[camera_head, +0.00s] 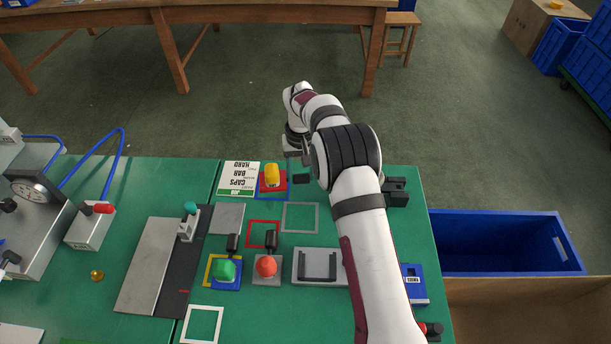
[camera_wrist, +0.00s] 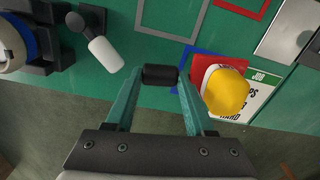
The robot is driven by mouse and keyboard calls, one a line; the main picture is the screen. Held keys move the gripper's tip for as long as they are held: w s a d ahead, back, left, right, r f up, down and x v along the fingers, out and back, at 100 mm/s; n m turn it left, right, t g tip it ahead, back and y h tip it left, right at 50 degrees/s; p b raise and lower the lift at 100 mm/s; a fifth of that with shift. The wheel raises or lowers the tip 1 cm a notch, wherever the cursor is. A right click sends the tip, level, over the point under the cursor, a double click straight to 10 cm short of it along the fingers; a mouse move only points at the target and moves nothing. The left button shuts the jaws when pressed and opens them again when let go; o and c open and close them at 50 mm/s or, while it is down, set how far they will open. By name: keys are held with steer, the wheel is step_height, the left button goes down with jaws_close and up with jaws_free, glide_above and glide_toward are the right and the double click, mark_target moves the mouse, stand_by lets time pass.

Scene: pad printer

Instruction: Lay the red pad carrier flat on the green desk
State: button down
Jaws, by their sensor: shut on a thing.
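The red pad carrier (camera_head: 263,187) is a red plate bearing a yellow pad (camera_head: 272,174), with a black handle (camera_head: 302,179) on its right. It is over a blue outline (camera_head: 285,192) at the back of the green desk (camera_head: 330,185). In the wrist view, my gripper (camera_wrist: 161,74) is shut on the black handle (camera_wrist: 160,77), with the yellow pad (camera_wrist: 226,92) to the right. The red plate (camera_wrist: 200,72) is partly hidden by the pad and a finger. I cannot tell whether the plate touches the desk.
A white job card (camera_head: 240,178) lies left of the carrier. Grey (camera_head: 301,217) and red (camera_head: 263,234) outlines are in front. Carriers with a green pad (camera_head: 225,270) and a red pad (camera_head: 266,266) stand nearer. A blue crate (camera_head: 500,240) is right of the desk.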

mark_target(292, 187)
steer(key=m, duration=0.2)
steer(key=a+m, duration=0.1)
steer(key=m, duration=0.4)
steer(key=shift+w+a+r+m, duration=0.15)
steer(key=shift+w+r+m, duration=0.15)
steer(key=shift+w+r, duration=0.1)
steer(key=m, duration=0.4)
steer(key=shift+a+r, duration=0.3)
steer(key=shift+a, duration=0.05)
steer(key=m, duration=0.3)
steer(key=shift+w+a+r, duration=0.1)
steer(key=shift+a+r, duration=0.05)
steer(key=shift+a, duration=0.05)
steer(key=shift+m, duration=0.3)
steer(key=shift+f, duration=2.4)
steer(key=shift+f, duration=0.35)
steer(key=shift+c, duration=0.9)
jaws_free()
